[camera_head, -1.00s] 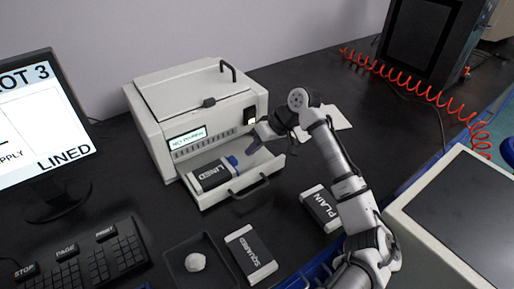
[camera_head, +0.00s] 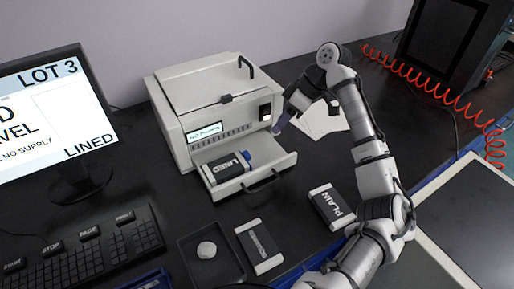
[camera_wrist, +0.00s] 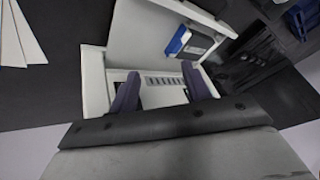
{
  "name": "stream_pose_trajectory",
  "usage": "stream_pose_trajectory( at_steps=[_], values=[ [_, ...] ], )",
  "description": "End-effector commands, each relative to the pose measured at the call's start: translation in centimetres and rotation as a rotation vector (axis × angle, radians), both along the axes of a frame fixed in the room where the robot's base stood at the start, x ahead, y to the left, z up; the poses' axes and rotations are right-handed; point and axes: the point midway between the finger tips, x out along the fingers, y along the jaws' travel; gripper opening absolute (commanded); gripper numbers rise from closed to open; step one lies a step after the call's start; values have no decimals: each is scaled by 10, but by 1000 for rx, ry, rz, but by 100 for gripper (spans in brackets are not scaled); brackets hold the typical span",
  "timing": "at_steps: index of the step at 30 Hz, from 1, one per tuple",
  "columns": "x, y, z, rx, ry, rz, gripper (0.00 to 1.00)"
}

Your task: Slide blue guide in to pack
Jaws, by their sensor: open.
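A dark pack with a white "LINED" label (camera_head: 226,168) lies in the pulled-out tray (camera_head: 285,163) of a pale grey printer-like machine (camera_head: 205,105). The blue guide (camera_head: 246,155) sits at the pack's right end; in the wrist view the blue guide (camera_wrist: 178,40) appears against the side of the pack (camera_wrist: 200,44). I cannot tell whether a thin gap remains.
Packs marked "PLAIN" (camera_head: 331,207) and, less legibly, "SQUARED" (camera_head: 259,245) lie in front. White sheets (camera_head: 322,125) lie right of the machine. A monitor (camera_head: 40,110) and keyboard (camera_head: 85,245) stand left.

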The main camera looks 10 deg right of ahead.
Motion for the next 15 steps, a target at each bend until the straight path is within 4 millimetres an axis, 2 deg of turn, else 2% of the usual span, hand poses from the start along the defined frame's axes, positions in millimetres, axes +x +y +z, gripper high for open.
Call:
stream_pose_trajectory(
  at_steps=[3, 6, 10, 15],
  values=[
    [6, 17, 6, -65, -89, 305, 49],
    [9, 29, 17, -95, -151, 534, 49],
    [10, 40, 29, -111, -206, 743, 49],
    [10, 47, 35, -113, -234, 857, 49]
  ],
)
